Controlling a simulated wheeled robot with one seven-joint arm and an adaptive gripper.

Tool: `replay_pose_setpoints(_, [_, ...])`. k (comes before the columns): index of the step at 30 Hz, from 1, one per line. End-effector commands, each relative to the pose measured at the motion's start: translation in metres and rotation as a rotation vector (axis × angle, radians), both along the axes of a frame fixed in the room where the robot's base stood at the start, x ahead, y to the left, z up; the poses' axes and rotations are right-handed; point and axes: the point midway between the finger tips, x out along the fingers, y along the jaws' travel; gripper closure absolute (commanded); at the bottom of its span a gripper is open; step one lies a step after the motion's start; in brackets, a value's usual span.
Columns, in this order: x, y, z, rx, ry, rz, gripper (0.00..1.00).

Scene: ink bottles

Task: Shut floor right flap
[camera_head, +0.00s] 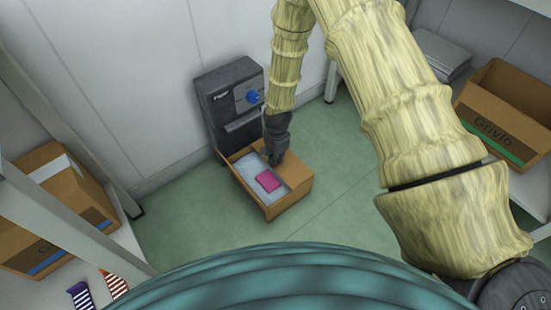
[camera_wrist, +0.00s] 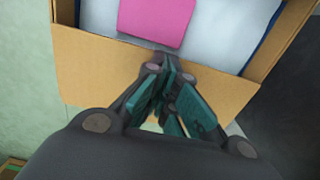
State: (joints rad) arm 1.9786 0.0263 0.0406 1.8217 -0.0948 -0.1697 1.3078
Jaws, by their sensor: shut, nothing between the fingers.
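An open cardboard box (camera_head: 284,207) stands on the floor, with a white and blue lining and a flat pink item (camera_head: 267,181) inside; the pink item also shows in the wrist view (camera_wrist: 157,20). A plain cardboard panel (camera_head: 294,181) runs along the box's right side; I cannot tell its exact tilt. My gripper (camera_head: 272,160) is over the box's upper right side, pointing down. In the wrist view my gripper (camera_wrist: 166,68) is shut and empty, its tips in front of a cardboard panel (camera_wrist: 95,70) near its upper edge. Contact is unclear.
A dark machine with a blue knob (camera_head: 253,97) stands behind the box, against the wall. Shelves flank the area, with a box (camera_head: 55,200) on the left and a green-striped box (camera_head: 495,120) on the right. Green floor (camera_head: 335,185) is free right of the floor box.

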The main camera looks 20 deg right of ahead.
Motion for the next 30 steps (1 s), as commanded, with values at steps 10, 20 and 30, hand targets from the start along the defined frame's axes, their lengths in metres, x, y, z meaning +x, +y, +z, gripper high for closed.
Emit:
replay_pose_setpoints(10, [-0.001, 0.0, -0.001, 0.0, 0.002, -0.002, 1.0])
replay_pose_setpoints(20, [-0.001, 0.003, -0.014, 0.0, 0.0, 0.001, 1.0])
replay_pose_setpoints(30, [-0.002, 0.004, -0.016, 0.001, 0.001, 0.002, 1.0])
